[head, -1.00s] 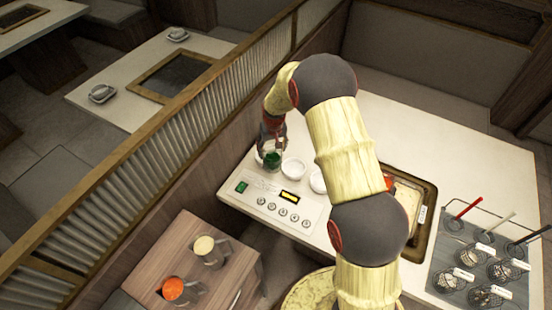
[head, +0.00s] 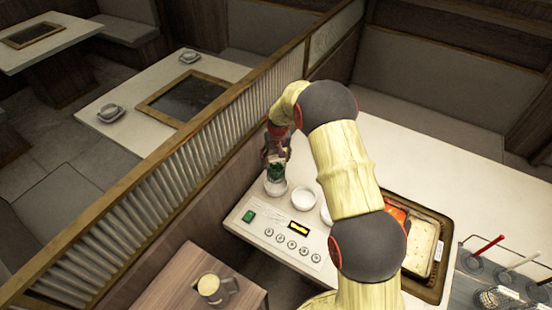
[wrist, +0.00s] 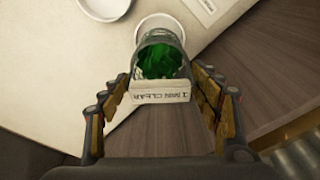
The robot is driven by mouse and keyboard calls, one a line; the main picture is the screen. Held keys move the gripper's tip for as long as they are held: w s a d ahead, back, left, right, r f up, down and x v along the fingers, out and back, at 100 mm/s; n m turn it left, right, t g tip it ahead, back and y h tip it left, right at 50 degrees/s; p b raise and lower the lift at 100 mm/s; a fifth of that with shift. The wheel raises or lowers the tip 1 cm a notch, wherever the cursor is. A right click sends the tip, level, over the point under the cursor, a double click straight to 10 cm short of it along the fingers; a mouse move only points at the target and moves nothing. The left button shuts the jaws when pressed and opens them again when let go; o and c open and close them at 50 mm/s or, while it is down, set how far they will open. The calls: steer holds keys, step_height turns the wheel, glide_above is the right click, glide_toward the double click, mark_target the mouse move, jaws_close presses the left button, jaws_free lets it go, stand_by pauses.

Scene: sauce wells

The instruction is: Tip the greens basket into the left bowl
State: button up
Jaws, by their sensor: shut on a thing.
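My gripper (head: 278,153) is shut on the greens basket (head: 276,172), whose body and green contents show just below the fingers. In the wrist view the basket (wrist: 146,88) sits between the two fingers (wrist: 162,100), with a white label facing me and bright green pieces still inside. The left bowl (head: 275,189) is white and stands directly below the basket in the head view. Its rim (wrist: 158,20) shows just beyond the basket in the wrist view, partly hidden by it. I cannot tell the exact gap between basket and bowl.
Two more white bowls, a middle one (head: 303,199) and a right one (head: 326,214), stand to the right. A control panel (head: 275,235) with buttons lies in front. A slatted partition (head: 200,150) runs along the left. A side table (head: 190,290) holds a yellow-filled jug (head: 209,287).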

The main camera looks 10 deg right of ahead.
mark_target(277, 170)
steer(key=shift+f+b, duration=1.6)
steer(key=shift+f, duration=1.3)
steer(key=shift+w+f+b, duration=0.1)
steer(key=shift+w+b, duration=0.25)
steer(key=shift+w, duration=0.75)
steer(key=shift+s+b, duration=0.15)
steer(key=shift+b, duration=0.25)
steer(key=shift+s+t+b, duration=0.25)
steer(key=shift+t+b, duration=0.3)
steer(key=shift+t, duration=0.05)
steer(key=shift+t+b, duration=0.3)
steer(key=shift+b, duration=0.25)
steer(key=t+b, duration=0.1)
steer(key=b, duration=0.2)
steer(key=s+t+b, duration=0.1)
steer(key=t+b, duration=0.1)
steer(key=b, duration=0.1)
steer(key=t+b, duration=0.1)
steer(key=b, duration=0.3)
steer(key=s+t+b, duration=0.1)
steer(key=t+b, duration=0.1)
steer(key=b, duration=0.3)
steer(key=shift+s+t, duration=0.15)
steer(key=shift+t, duration=0.15)
